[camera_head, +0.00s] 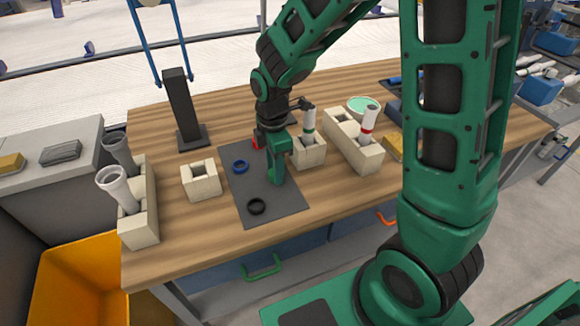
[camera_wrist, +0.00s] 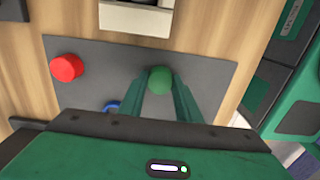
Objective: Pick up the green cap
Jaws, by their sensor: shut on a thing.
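The green cap (camera_wrist: 160,80) is a round green piece between the tips of my gripper (camera_wrist: 160,92) in the wrist view. Both green fingers close on it from its two sides. In the head view my gripper (camera_head: 276,176) points down over the dark grey mat (camera_head: 285,203), and the cap cannot be made out among the green fingers. I cannot tell whether the cap touches the mat or is just above it.
On the mat are a blue ring (camera_head: 241,167), a black ring (camera_head: 257,206) and a red cap (camera_wrist: 66,68). Beige blocks (camera_head: 201,180) stand left of the mat; a block with a white, green-banded pipe (camera_head: 309,125) stands close right. Another holder (camera_head: 366,158) carries a red-banded pipe.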

